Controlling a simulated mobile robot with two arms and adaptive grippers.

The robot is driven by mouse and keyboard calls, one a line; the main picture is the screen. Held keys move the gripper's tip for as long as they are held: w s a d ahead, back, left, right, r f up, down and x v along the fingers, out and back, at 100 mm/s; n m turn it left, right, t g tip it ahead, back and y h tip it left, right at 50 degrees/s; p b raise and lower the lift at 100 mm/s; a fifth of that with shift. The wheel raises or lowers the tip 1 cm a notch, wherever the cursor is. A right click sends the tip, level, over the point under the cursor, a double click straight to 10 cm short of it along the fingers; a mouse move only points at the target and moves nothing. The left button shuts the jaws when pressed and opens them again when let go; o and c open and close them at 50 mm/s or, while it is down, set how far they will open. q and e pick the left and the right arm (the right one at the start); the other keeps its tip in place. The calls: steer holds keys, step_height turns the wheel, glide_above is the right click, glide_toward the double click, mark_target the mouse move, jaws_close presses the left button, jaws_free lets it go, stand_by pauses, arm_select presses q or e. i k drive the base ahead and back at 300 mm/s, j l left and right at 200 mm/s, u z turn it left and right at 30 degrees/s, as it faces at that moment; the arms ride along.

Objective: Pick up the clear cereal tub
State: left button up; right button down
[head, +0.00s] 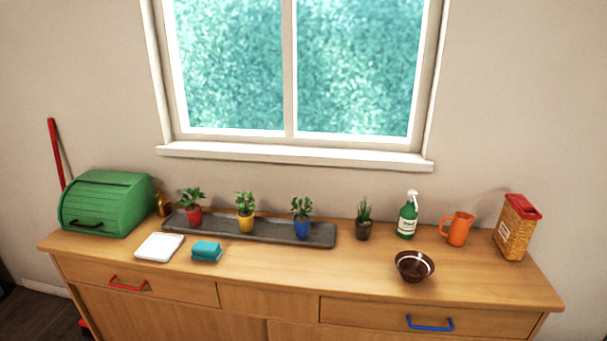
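The clear cereal tub (515,230) stands upright near the right end of the wooden counter. Its see-through walls show tan cereal inside, and it has a red lid and a small pale label. Nothing covers it in the head view. Neither of my grippers shows in this view.
An orange jug (458,229) stands just left of the tub, with a green spray bottle (407,216) beyond it. A dark brown bowl (414,266) sits in front. The counter (480,280) is clear before the tub. The wall is close behind.

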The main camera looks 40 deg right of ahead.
mark_target(517, 224)
steer(key=z, duration=2.7)
